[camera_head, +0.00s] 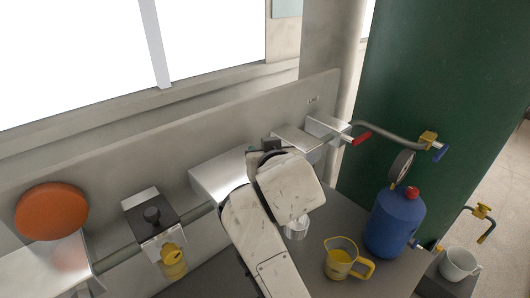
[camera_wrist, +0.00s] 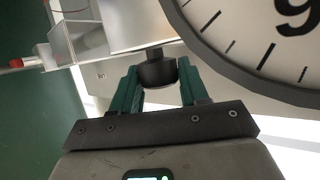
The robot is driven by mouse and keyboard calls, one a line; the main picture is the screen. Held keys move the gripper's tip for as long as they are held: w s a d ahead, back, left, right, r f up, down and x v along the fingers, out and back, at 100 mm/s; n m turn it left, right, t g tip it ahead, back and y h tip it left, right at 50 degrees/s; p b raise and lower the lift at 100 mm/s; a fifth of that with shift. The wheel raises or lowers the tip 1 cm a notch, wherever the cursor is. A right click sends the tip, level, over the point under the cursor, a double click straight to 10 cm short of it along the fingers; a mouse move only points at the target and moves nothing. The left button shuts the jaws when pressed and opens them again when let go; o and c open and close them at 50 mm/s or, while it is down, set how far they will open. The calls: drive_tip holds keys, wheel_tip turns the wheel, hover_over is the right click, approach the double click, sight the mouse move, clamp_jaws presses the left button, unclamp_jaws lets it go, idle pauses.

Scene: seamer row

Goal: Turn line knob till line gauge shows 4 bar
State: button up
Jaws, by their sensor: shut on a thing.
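In the wrist view, my gripper (camera_wrist: 158,85) has its green fingers on either side of a dark round knob (camera_wrist: 157,70) and is shut on it. The knob sits on the front of a pale metal box. A large white gauge (camera_wrist: 275,35) with a dark rim fills the upper right of the wrist view. Its one readable numeral looks like a 9 or an upside-down 6; its needle is out of frame, so I cannot tell the reading. In the head view my wrist (camera_head: 290,185) hides the fingers and gauge face.

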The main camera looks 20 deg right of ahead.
drive_tip(key=o, duration=1)
drive_tip(key=shift+c, duration=0.2)
drive_tip(key=shift+s, duration=0.1)
drive_tip(key=b+v, duration=0.1)
drive_tip(key=v, duration=0.9)
drive_tip(key=shift+s+b, duration=0.3)
drive_tip(key=shift+b, duration=0.1)
drive_tip(key=shift+a+r, duration=0.1)
drive_tip(key=shift+r, duration=0.05)
